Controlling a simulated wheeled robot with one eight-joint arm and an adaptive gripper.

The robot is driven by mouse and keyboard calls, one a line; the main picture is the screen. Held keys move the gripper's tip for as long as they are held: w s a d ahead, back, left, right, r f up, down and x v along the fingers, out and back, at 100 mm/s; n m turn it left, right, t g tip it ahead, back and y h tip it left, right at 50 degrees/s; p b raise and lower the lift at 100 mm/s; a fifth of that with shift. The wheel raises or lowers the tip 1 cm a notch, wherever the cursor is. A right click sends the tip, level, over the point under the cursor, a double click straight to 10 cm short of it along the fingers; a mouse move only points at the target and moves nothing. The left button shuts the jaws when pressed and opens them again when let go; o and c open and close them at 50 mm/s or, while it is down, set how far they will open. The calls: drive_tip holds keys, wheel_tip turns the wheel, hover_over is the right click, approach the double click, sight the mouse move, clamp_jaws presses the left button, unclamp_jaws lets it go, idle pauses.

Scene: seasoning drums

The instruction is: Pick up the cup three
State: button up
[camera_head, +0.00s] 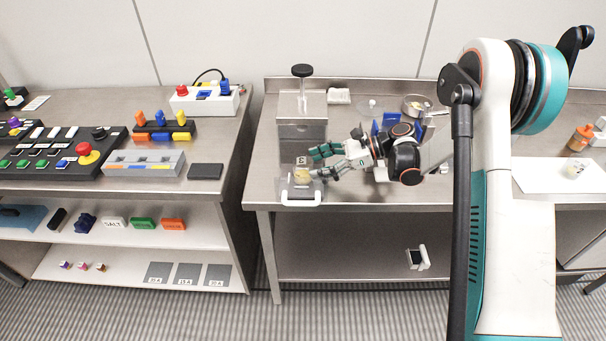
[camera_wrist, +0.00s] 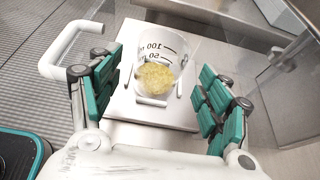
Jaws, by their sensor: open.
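A clear cup (camera_wrist: 158,68) with dark volume marks holds yellow granules and stands upright on a white plate (camera_wrist: 186,115) in the wrist view. In the head view the cup (camera_head: 301,175) is small, near the front left edge of the middle table. I cannot clearly read a number on it. My gripper (camera_wrist: 160,92) is open, with its teal-padded fingers on either side of the cup and visible gaps to it. In the head view my gripper (camera_head: 318,163) reaches in from the right beside the cup.
A steel box with a black knob (camera_head: 302,105) stands behind the cup. A white handle (camera_wrist: 72,48) curves up beside the plate. Blue items (camera_head: 388,122) and a round bowl (camera_head: 416,105) are at the back. The left bench (camera_head: 215,145) carries button panels.

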sight(303, 169)
drive_tip(key=b+x, duration=0.2)
drive_tip(key=x, duration=0.3)
drive_tip(key=shift+a, duration=0.1)
drive_tip(key=shift+c, duration=0.6)
drive_tip(key=c, duration=1.1)
drive_tip(key=shift+r, duration=0.15)
